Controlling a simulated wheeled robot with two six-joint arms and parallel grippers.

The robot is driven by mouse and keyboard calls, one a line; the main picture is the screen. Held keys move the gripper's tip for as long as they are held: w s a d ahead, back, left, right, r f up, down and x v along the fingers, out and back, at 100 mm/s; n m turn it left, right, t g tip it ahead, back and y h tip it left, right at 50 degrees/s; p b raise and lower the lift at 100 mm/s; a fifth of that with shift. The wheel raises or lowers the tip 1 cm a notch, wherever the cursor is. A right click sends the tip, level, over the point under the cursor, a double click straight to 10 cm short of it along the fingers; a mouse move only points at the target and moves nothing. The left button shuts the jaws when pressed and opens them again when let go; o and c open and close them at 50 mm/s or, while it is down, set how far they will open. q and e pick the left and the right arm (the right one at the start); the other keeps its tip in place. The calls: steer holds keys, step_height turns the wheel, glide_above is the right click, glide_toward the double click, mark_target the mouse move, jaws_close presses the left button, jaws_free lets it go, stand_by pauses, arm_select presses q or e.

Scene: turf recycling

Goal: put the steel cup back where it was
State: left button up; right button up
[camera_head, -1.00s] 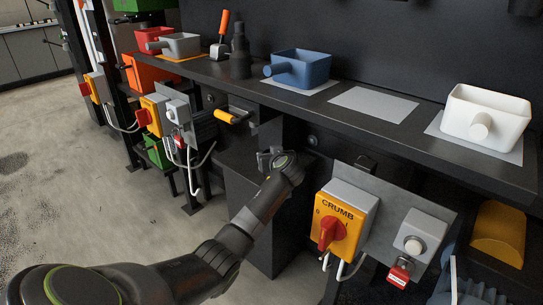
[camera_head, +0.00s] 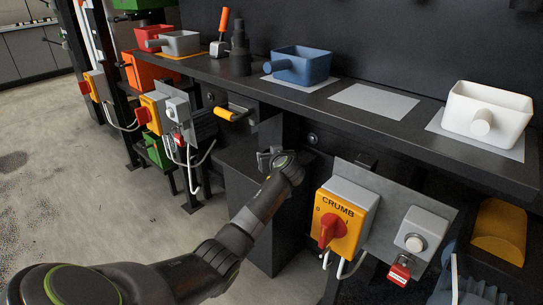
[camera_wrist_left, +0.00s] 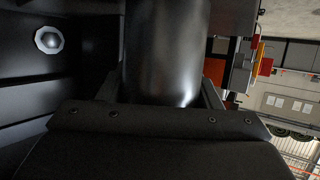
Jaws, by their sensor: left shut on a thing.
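My left gripper (camera_head: 275,158) reaches in from the lower left and stands below the black shelf's front edge, in front of a dark opening. In the left wrist view it is shut on a smooth, shiny grey cylinder, which looks like the steel cup (camera_wrist_left: 166,50). The cup's far end runs out of that picture, and I cannot make it out in the head view. An empty grey mat (camera_head: 374,102) lies on the shelf between the blue scoop (camera_head: 302,66) and the white scoop (camera_head: 488,112). My right gripper is not in view.
The black shelf (camera_head: 420,138) also holds a grey scoop (camera_head: 182,43), a red scoop (camera_head: 150,36) and a dark bottle-like thing (camera_head: 239,50). A yellow CRUMB switch box (camera_head: 345,220) juts out right of my gripper. A yellow handle (camera_head: 232,114) is at its upper left.

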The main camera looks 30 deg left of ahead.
arm_select(q)
steer(key=shift+f, duration=0.3)
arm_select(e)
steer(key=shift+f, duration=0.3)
arm_select(q)
steer(key=o, duration=1.4)
steer(key=shift+o, duration=0.2)
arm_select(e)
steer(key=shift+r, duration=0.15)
